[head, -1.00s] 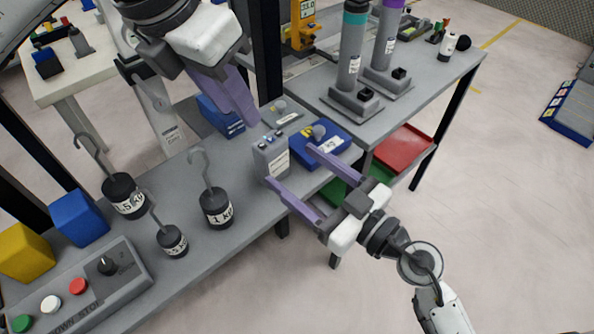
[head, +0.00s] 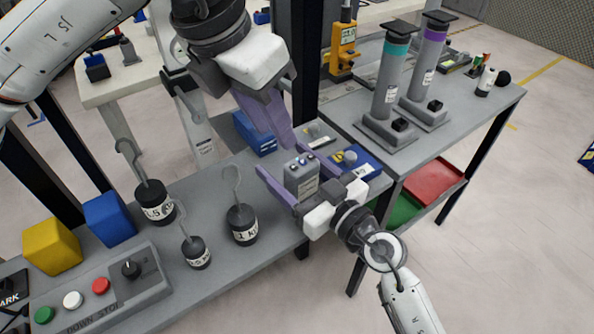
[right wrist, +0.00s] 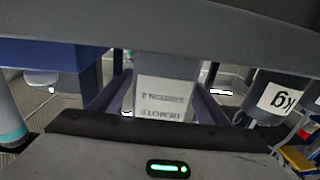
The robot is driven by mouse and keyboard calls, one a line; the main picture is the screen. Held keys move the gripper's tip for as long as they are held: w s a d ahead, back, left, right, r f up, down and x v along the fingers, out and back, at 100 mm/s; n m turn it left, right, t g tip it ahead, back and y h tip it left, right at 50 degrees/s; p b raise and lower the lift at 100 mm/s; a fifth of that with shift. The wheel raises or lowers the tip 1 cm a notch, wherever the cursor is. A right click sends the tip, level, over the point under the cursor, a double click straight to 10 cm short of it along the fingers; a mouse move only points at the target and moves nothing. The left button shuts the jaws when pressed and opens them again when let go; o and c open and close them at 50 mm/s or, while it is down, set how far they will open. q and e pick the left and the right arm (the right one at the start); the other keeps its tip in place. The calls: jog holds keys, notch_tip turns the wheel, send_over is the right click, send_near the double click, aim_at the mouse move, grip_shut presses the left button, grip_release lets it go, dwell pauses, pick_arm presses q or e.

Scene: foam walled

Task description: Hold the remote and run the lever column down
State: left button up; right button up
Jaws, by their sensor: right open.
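The remote (head: 301,180) is a small grey box with buttons on top and a white label, upright on the grey bench. My right gripper (head: 281,160) is open, its purple fingers on either side of the remote; I cannot tell whether they touch it. The right wrist view shows the remote's labelled face (right wrist: 166,98) between the fingers. My left gripper (head: 283,140) hangs just behind and above the remote; its finger gap is unclear. Two grey columns, teal-banded (head: 388,85) and purple-banded (head: 425,75), stand on the right bench; I cannot tell which is the lever column.
Several hooked weights, one a 1 kg weight (head: 242,225), stand left of the remote. A button panel (head: 100,290) lies at the front left beside yellow (head: 52,246) and blue (head: 110,218) blocks. A blue box (head: 360,163) is close right of the remote.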

jog(key=c, duration=1.2)
pick_arm(q)
grip_shut()
dwell(0.9)
